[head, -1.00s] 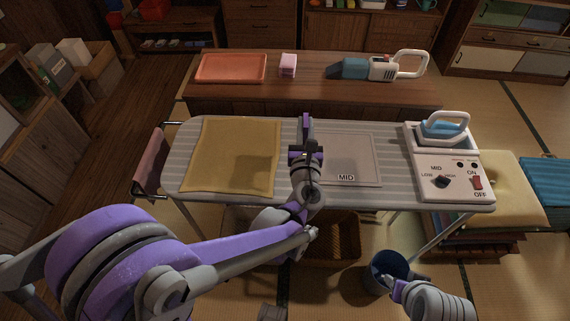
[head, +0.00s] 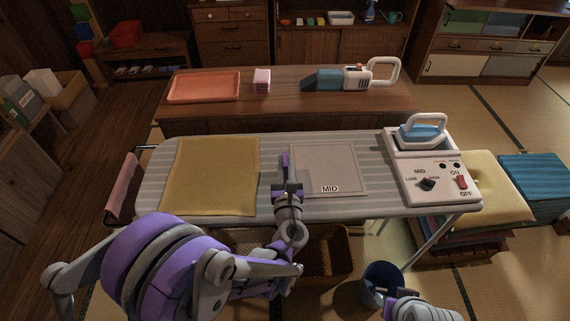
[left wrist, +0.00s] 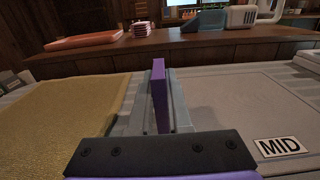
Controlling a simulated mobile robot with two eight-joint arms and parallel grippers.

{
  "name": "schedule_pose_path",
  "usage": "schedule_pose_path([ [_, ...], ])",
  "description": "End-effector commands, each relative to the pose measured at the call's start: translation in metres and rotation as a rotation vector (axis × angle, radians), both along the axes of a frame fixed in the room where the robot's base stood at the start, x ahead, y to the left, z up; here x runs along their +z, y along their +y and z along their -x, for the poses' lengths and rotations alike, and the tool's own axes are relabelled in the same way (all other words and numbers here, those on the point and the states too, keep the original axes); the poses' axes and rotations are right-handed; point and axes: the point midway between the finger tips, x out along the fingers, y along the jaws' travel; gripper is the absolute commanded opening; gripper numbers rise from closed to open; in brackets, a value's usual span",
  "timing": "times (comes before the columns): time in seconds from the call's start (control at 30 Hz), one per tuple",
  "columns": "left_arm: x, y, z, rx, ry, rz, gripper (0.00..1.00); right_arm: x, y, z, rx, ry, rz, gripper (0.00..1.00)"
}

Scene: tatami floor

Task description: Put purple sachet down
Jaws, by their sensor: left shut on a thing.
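The purple sachet (left wrist: 159,82) stands on edge as a thin upright slab between the fingers of my left gripper (left wrist: 160,105) in the left wrist view. In the head view the sachet (head: 285,160) is a small purple strip at the tip of my left gripper (head: 287,172). The gripper is shut on it, over the ironing board (head: 275,150) between the yellow cloth (head: 212,175) and the grey MID pad (head: 328,168). I cannot tell whether the sachet touches the board. My right gripper (head: 388,306) is at the lower right, near the blue bucket (head: 380,278); its jaws are unclear.
The iron (head: 422,132) rests in its station with dial and switch (head: 440,182) at the board's right end. Behind stands a wooden table (head: 290,105) with an orange tray (head: 204,87), pink stack (head: 262,80) and handheld vacuum (head: 352,76). A basket (head: 328,252) is below.

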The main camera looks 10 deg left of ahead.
Motion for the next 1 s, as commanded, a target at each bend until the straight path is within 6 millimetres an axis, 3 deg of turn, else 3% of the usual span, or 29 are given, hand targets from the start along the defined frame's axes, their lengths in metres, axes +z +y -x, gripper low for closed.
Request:
schedule_pose_path([
  [0.27,-0.003,0.0,0.0,0.0,0.0,0.0,0.0,-0.004,0.0,0.0,0.0,0.001,0.0,0.46],
  [0.3,-0.003,0.0,0.0,0.0,0.0,0.0,0.2,-0.003,0.0,0.0,0.0,0.001,0.0,0.46],
  [0.47,-0.002,0.0,0.0,0.0,0.0,0.0,0.46,-0.003,0.0,0.0,0.0,0.001,0.0,0.46],
  [0.83,0.003,0.0,0.0,0.0,-0.001,0.001,0.46,0.003,0.0,0.0,0.0,-0.001,0.0,0.46],
  [1.0,0.001,-0.009,0.027,-0.003,-0.001,0.002,0.46,-0.001,0.0,0.0,0.0,0.0,0.0,0.46],
])
